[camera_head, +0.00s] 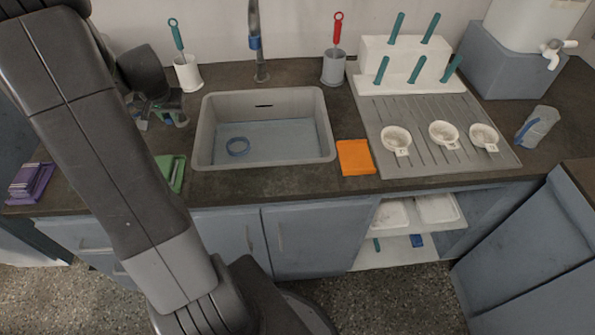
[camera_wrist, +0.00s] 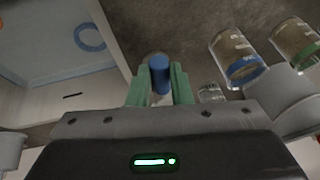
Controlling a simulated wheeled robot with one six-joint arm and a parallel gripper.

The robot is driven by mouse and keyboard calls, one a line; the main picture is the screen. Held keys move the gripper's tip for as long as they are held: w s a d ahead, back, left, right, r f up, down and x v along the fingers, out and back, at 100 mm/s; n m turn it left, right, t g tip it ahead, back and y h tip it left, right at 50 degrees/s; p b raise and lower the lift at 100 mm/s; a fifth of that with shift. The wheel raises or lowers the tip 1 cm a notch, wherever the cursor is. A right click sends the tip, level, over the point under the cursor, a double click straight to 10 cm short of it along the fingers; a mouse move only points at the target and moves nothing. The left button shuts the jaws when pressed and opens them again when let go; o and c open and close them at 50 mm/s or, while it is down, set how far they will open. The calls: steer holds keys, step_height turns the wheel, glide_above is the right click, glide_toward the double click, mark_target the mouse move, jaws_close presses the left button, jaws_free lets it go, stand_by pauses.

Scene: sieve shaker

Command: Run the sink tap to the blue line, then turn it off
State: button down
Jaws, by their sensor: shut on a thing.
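I cannot tell whether this is part of the tap. The sink (camera_wrist: 100,88) is to its left there, with a bluish edge along the inner wall.
A glass with a blue band (camera_wrist: 232,50) and one with a green band (camera_wrist: 292,40) are close right of my gripper. Brush holders (camera_head: 188,73) (camera_head: 334,68) flank the tap. An orange pad (camera_head: 355,157) and a drying board (camera_head: 440,165) lie right of the sink.

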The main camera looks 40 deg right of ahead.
steer(key=shift+a, duration=0.1)
steer(key=c, duration=1.2)
jaws_free()
steer(key=shift+w+a, duration=0.1)
steer(key=shift+c, duration=0.2)
steer(key=v, duration=1.3)
steer(key=shift+s+r, duration=0.2)
steer(key=shift+r, duration=0.15)
steer(key=shift+f, duration=0.1)
steer(key=x, duration=1.4)
steer(key=shift+s+d+r+n, duration=0.15)
steer(key=shift+d+r+n, duration=0.1)
steer(key=shift+n, duration=0.15)
